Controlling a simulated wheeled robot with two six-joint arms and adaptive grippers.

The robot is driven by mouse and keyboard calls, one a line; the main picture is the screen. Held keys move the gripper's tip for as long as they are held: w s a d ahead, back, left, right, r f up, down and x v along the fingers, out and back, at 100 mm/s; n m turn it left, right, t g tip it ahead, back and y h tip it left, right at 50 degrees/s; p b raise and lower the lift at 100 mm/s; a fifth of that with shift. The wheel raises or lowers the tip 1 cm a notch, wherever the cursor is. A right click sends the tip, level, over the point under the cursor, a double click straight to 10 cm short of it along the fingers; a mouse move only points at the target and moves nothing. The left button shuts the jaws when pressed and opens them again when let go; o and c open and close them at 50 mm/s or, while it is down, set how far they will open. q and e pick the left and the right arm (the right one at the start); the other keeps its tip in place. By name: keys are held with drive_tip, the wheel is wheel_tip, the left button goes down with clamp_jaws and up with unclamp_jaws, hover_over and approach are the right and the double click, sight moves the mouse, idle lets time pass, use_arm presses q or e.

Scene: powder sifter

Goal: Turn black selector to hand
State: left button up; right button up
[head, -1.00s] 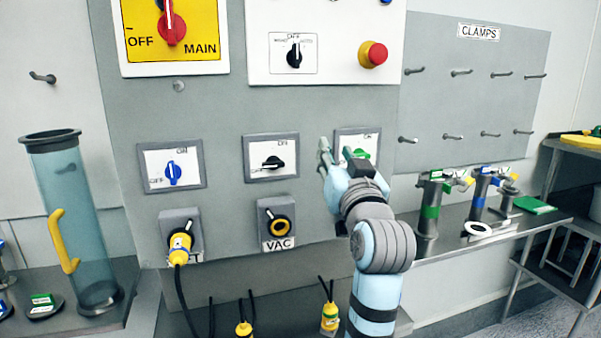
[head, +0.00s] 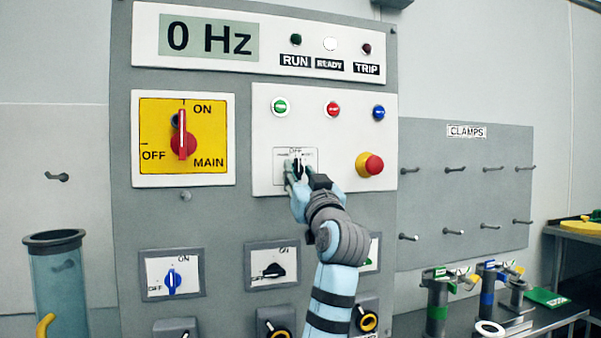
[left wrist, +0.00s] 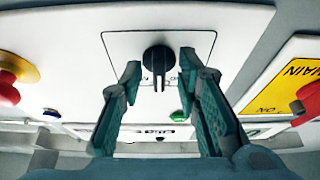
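The black selector (head: 297,166) is a small knob on a white plate (head: 311,160) marked OFF at the top, on the white control panel. Its handle stands upright, toward OFF. In the left wrist view, which is upside down, the black selector (left wrist: 159,60) sits between my fingertips with its handle vertical. My left gripper (head: 298,170) is open, one finger on each side of the knob. Gaps show between the fingers and the knob in the left wrist view (left wrist: 160,76). The plate's side labels are too small to read surely. My right gripper is not in view.
A red emergency button (head: 370,165) is right of the selector. Green (head: 280,105), red (head: 332,109) and blue (head: 379,112) buttons are above. The red main switch (head: 183,140) is at left. Another black switch (head: 274,270) and a blue switch (head: 173,280) are below.

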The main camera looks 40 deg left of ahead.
use_arm(q)
drive_tip(key=shift+w, duration=0.1)
drive_tip(key=c, duration=0.6)
drive_tip(key=shift+s, duration=0.2)
clamp_jaws()
